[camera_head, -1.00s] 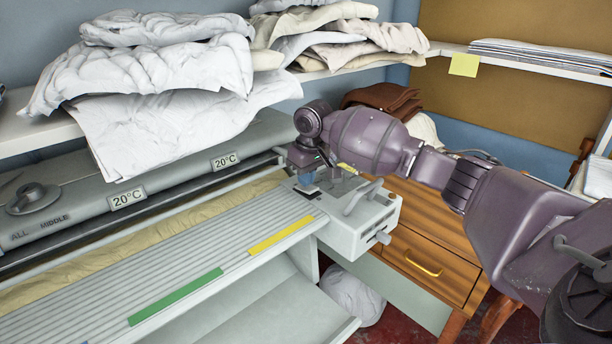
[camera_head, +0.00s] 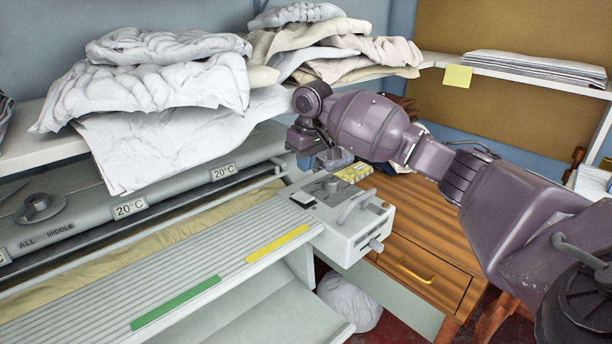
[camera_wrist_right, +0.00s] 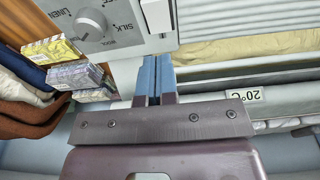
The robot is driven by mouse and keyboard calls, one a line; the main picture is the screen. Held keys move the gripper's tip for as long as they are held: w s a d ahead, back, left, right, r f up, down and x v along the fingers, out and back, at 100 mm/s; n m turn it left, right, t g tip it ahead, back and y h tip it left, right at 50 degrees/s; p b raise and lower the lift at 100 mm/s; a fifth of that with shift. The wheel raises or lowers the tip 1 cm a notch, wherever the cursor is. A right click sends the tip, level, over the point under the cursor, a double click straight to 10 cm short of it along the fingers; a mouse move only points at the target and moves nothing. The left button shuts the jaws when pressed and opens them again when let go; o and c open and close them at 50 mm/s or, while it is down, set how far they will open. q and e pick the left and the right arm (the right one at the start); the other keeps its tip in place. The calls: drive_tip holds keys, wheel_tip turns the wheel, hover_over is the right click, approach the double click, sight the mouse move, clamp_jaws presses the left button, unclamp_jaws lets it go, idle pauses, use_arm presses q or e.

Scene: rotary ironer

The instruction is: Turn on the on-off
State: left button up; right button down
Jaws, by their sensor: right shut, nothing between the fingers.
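The ironer's control box (camera_head: 345,228) is at the right end of the machine. On its top is a small pale switch (camera_head: 303,199) with a dark edge, which appears to be the on-off. A grey dial (camera_wrist_right: 91,25) marked LINEN and SILK shows in the right wrist view. My right gripper (camera_head: 335,162) is raised behind the control box, apart from the switch. Its blue fingers (camera_wrist_right: 154,75) are shut together with nothing between them. My left gripper is not in view.
Small yellow boxes (camera_head: 354,172) lie behind the control box, near my right gripper. White folded cloths (camera_head: 165,110) hang over the shelf above the ironer. A wooden drawer unit (camera_head: 425,265) stands at the right.

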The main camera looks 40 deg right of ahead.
drive_tip(key=r, duration=0.3)
drive_tip(key=shift+s, duration=0.2)
drive_tip(key=shift+f, duration=0.1)
idle(0.4)
